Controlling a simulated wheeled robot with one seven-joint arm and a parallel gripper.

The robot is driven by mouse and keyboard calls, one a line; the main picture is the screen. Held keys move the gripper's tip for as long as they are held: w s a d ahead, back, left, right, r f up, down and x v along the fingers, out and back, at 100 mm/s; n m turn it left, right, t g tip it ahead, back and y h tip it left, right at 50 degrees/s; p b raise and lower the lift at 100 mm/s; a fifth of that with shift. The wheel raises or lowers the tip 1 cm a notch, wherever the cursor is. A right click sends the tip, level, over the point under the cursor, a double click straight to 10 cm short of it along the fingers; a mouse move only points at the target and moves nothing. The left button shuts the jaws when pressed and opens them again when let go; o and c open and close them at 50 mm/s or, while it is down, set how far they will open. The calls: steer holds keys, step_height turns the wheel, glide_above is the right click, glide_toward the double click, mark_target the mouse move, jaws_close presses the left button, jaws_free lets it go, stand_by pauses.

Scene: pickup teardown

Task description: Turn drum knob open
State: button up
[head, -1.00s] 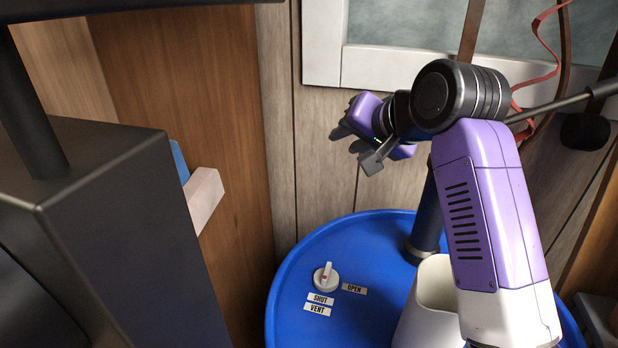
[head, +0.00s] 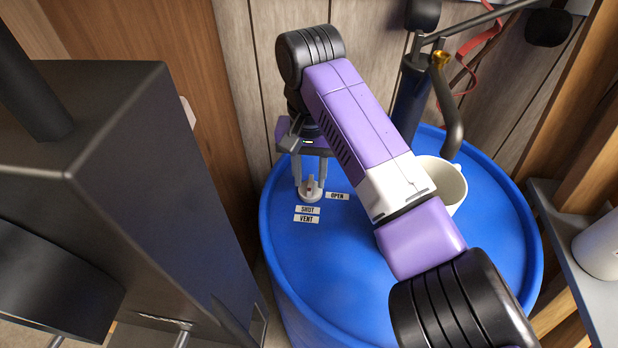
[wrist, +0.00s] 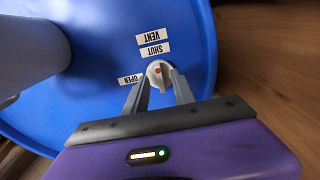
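The drum knob (head: 311,192) is a small white round knob with a raised grip and a red mark, on the blue drum lid (head: 330,270). The OPEN label (head: 338,196) is to its right, the SHUT label (head: 307,209) just below it. My gripper (head: 310,178) points down over the knob. In the wrist view, my gripper (wrist: 160,86) has its fingers apart, with the knob (wrist: 158,73) showing between and past the tips. I cannot tell whether the fingers touch it. The OPEN label also shows in the wrist view (wrist: 130,79).
A VENT label (head: 303,218) lies below SHUT. A white cup-like container (head: 452,184) and a dark blue post (head: 410,100) stand on the drum to the right. A dark cabinet (head: 110,170) is at the left. A grey shelf (head: 580,260) is at the right.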

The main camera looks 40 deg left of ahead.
steer(key=shift+f, duration=0.85)
jaws_close()
